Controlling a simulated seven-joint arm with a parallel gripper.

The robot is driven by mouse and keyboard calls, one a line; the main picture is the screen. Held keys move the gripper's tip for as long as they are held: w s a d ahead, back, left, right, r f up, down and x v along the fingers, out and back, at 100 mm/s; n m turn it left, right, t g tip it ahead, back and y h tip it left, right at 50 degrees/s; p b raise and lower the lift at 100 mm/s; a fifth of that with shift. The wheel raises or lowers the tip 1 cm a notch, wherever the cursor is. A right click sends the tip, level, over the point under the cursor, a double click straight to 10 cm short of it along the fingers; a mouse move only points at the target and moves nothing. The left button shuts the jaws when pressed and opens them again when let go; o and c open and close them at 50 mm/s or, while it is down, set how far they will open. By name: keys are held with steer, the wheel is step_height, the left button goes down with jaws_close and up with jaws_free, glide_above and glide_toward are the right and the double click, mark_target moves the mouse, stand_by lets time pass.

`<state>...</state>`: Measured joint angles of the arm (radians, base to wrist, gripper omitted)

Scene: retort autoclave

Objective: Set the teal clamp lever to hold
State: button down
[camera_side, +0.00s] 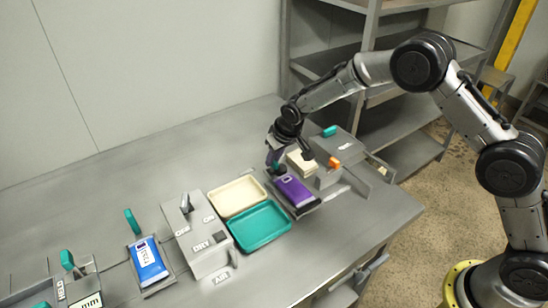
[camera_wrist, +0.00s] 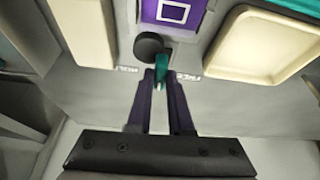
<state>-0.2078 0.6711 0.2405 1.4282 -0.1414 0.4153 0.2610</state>
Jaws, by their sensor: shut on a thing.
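The teal clamp lever (camera_wrist: 161,73) comes out from a round black pivot knob (camera_wrist: 149,46) in the wrist view. My gripper (camera_wrist: 160,82) is shut on the lever, one dark finger on each side. The lever points toward my gripper, between the label HOLD (camera_wrist: 131,70) on the left and the label FREE (camera_wrist: 186,77) on the right. A purple pouch (camera_wrist: 172,12) with a white square mark lies just beyond the knob. In the side view my gripper (camera_side: 276,162) is low at the back end of the purple pouch (camera_side: 294,190) and mostly hides the lever.
A cream tray (camera_side: 238,197) and a teal tray (camera_side: 260,226) lie left of the pouch. A grey box with an orange lever (camera_side: 334,162) stands close on the right. A blue pouch (camera_side: 148,262) and grey switch box (camera_side: 195,245) are further left. The back of the bench is clear.

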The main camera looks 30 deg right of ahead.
steer(key=m+h, duration=0.1)
steer(key=m, duration=0.1)
steer(key=m+h, duration=0.1)
steer(key=m, duration=0.2)
steer(key=shift+a, duration=0.15)
steer(key=shift+w+a+m+g+h, duration=0.1)
steer(key=shift+m+g+h, duration=0.25)
steer(key=shift+m, duration=0.8)
steer(key=shift+m+g+h, duration=0.35)
steer(key=shift+m, duration=0.8)
steer(key=c, duration=0.8)
jaws_free()
steer(key=v, duration=1.4)
